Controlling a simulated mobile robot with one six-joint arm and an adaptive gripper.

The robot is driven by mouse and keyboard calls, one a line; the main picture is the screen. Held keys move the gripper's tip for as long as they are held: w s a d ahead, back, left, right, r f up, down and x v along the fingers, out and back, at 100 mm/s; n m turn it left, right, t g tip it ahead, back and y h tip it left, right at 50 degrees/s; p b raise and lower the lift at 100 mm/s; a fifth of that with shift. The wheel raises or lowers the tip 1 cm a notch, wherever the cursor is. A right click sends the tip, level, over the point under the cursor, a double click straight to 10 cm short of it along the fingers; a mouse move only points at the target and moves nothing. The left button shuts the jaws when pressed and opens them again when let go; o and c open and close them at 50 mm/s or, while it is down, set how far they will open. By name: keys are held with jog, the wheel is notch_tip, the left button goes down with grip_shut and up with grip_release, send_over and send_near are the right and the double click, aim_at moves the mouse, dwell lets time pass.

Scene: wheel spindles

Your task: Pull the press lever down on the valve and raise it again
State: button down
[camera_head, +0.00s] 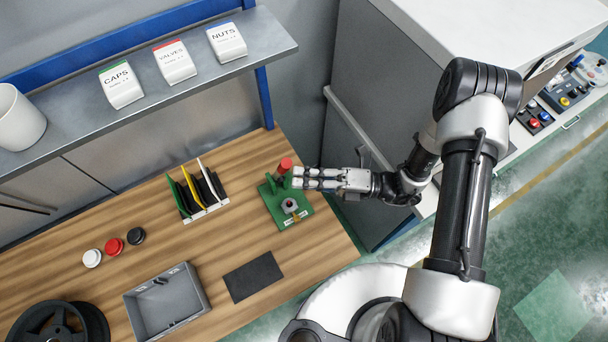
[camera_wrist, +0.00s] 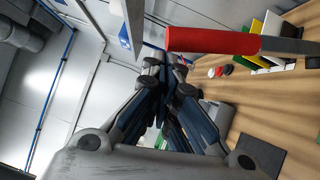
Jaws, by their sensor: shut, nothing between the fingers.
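The green press (camera_head: 299,219) stands near the right end of the wooden bench. Its lever has a red grip (camera_head: 286,164), which shows just beyond my gripper in the head view. My gripper (camera_head: 297,178) is shut and empty, reaching in from the right at the press's upper part. In the wrist view the red grip (camera_wrist: 212,40) and its grey rod (camera_wrist: 290,46) lie above my shut fingertips (camera_wrist: 165,72). Whether the fingers touch the lever cannot be told. A small grey round part, perhaps the valve (camera_head: 290,205), sits on the press base.
A rack with coloured plates (camera_head: 197,192) stands left of the press. A dark mat (camera_head: 253,276) and a grey bin (camera_head: 166,301) lie nearer the front. White, red (camera_head: 114,246) and black caps lie at left. A shelf (camera_head: 150,88) hangs behind; a grey cabinet (camera_head: 390,90) stands at right.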

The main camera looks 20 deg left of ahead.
jog(key=shift+m+h, duration=0.4)
jog(key=shift+m, duration=0.2)
jog(key=w+a+r, duration=0.1)
jog(key=w+a+r+p, duration=0.1)
jog(key=shift+w+a, duration=0.2)
jog(key=shift+a, duration=0.2)
jog(key=shift+w+a+r, duration=0.1)
jog(key=shift+w+a, duration=0.05)
jog(key=shift+w, duration=0.1)
jog(key=shift+p, duration=0.3)
jog(key=shift+s+d, duration=0.2)
jog(key=shift+d, duration=0.05)
jog(key=b, duration=0.2)
send_near(290, 162)
jog(key=d, duration=0.2)
jog(key=s+d, duration=0.1)
jog(key=d, duration=0.1)
jog(key=shift+s+d, duration=0.1)
jog(key=shift+d, duration=0.2)
